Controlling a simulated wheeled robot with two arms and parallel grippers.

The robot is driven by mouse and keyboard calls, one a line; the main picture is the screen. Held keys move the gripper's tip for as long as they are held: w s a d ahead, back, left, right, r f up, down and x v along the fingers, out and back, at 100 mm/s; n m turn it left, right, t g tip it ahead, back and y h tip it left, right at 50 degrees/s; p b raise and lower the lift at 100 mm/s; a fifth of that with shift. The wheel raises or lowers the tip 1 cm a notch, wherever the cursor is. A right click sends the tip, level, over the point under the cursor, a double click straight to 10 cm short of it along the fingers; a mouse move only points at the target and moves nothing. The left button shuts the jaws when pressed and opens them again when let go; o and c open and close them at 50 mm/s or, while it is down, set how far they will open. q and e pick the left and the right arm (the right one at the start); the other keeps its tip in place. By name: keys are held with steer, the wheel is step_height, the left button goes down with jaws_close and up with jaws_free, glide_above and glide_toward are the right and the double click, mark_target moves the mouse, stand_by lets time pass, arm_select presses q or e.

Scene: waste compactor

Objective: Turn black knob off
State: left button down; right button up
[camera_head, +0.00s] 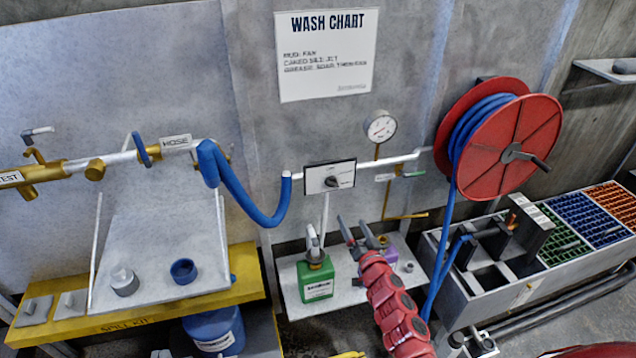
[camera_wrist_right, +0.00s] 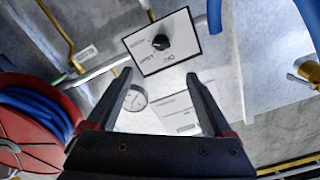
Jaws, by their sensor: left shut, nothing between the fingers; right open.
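The black knob (camera_head: 332,182) sits on a white, dark-edged panel (camera_head: 317,171) on the wall pipe, below the wash chart. In the right wrist view the knob (camera_wrist_right: 160,42) shows upside down on its panel (camera_wrist_right: 180,28), beyond the fingertips. The lettering and the knob's exact setting are too small to read surely. My right gripper (camera_head: 356,224) reaches up from the bottom on its red arm, below and slightly right of the knob. Its two fingers are spread and empty in the wrist view (camera_wrist_right: 157,77), apart from the knob. My left gripper is in neither view.
A pressure gauge (camera_head: 380,126) and a red hose reel (camera_head: 508,148) are right of the panel. A blue hose (camera_head: 252,208) hangs close on its left. The space before the panel looks clear.

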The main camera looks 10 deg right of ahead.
glide_toward(334, 187)
steer(key=w+b, duration=0.4)
steer(key=w, duration=0.3)
steer(key=shift+a, duration=0.1)
steer(key=shift+w+b, duration=0.7)
steer(key=shift+w, duration=0.35)
steer(key=shift+r, duration=0.1)
steer(key=shift+c, duration=0.2)
jaws_close()
